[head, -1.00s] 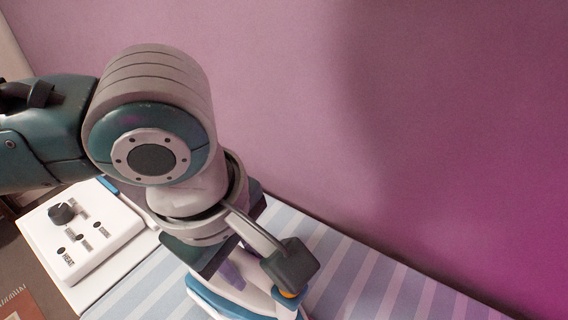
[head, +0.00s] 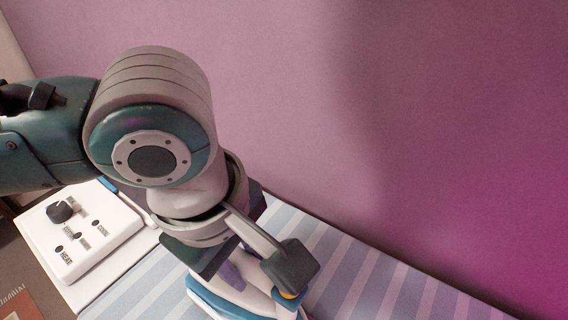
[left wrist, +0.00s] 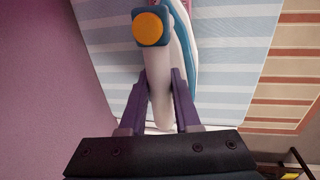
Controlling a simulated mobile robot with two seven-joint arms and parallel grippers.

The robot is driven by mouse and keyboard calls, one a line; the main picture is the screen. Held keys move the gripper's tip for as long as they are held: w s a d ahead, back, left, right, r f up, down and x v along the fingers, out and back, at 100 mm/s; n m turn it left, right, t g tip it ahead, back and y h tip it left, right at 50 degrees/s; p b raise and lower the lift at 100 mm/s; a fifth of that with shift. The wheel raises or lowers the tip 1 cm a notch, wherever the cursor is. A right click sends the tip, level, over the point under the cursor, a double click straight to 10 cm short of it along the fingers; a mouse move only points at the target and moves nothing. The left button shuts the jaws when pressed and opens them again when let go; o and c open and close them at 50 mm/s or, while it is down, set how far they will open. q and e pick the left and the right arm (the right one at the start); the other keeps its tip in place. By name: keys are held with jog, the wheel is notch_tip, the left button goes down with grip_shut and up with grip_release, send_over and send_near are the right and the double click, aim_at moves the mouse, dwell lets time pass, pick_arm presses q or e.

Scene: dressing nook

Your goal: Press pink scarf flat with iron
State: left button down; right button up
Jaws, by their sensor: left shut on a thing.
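The iron (head: 208,290) is white and blue with an orange knob, low in the head view and partly hidden by my arm. My left gripper (head: 236,276) is shut on its handle. In the left wrist view, the purple fingers of my left gripper (left wrist: 162,84) close on both sides of the white handle of the iron (left wrist: 160,104). The iron is over the striped board (head: 345,285); I cannot tell if its sole touches anything. A sliver of pink, perhaps the scarf, shows at the top edge of the left wrist view beyond the iron. My right gripper is out of view.
A white control box (head: 82,230) with a black dial stands left of the board on a white surface. A pink-purple wall (head: 400,130) rises right behind the board. A striped orange and cream rug (left wrist: 290,70) lies on the floor beside the board.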

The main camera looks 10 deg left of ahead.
pick_arm(q)
jog(key=shift+f, duration=0.4)
dwell(3.0)
notch_tip(320, 180, up, 10)
jog(key=p, duration=1.2)
jog(key=shift+w+r+p, duration=0.1)
jog(key=shift+p, duration=0.2)
jog(key=w+a+r+m, duration=0.2)
jog(key=r+m, duration=0.1)
jog(key=r, duration=0.3)
jog(key=w+a+r+m, duration=0.1)
jog(key=w+r+m, duration=0.15)
jog(key=r, duration=0.35)
jog(key=s+a+r+m+p, duration=0.1)
jog(key=s+r+m+p, duration=0.1)
jog(key=r+p, duration=0.7)
jog(key=s+a+r+m+g+h+p, duration=0.1)
jog(key=s+r+m+p, duration=0.2)
jog(key=r+p, duration=0.6)
jog(key=s+a+r+m+g+p, duration=0.1)
jog(key=s+r+m+p, duration=0.2)
jog(key=r+p, duration=0.6)
notch_tip(320, 180, up, 14)
jog(key=shift+s+a+f, duration=0.25)
jog(key=shift+s+a, duration=0.15)
jog(key=shift+s, duration=0.1)
